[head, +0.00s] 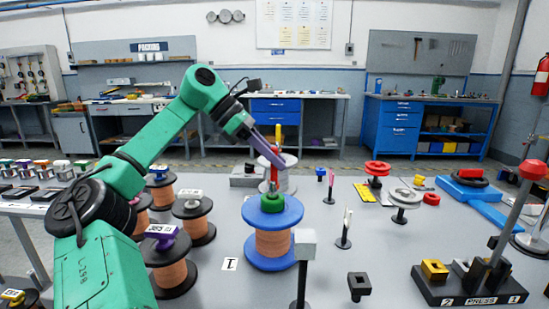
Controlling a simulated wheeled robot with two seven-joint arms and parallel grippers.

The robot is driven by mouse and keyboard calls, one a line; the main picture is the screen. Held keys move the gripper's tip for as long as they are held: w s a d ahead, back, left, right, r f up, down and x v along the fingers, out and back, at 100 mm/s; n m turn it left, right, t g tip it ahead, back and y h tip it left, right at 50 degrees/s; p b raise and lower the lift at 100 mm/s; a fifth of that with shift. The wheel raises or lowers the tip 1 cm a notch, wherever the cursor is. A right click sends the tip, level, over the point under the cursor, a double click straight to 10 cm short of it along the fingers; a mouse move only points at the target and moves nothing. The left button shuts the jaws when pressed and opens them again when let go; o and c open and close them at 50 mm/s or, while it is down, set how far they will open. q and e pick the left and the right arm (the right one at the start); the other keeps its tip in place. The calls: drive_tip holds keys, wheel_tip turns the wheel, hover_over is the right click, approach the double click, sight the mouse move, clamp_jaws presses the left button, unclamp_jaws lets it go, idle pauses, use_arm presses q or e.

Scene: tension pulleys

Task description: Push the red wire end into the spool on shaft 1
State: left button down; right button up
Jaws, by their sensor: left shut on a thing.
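My right gripper is not in view.
Black-flanged copper spools (170,258) stand to the left. A pale spool (289,180) is just behind the blue one. A grey-capped post (305,246) stands close in front. A black press (470,285) with a red-knobbed lever is at the right.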

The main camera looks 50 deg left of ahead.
use_arm(q)
drive_tip(key=shift+f+b, duration=0.55)
idle(0.4)
idle(0.4)
drive_tip(key=c, duration=0.7)
unclamp_jaws()
drive_tip(key=shift+c, duration=0.2)
drive_tip(key=o, duration=0.3)
drive_tip(key=shift+o, duration=0.2)
drive_tip(key=shift+r, duration=0.15)
drive_tip(key=p+v, duration=0.3)
drive_tip(key=v, duration=0.4)
drive_tip(key=shift+p, duration=0.3)
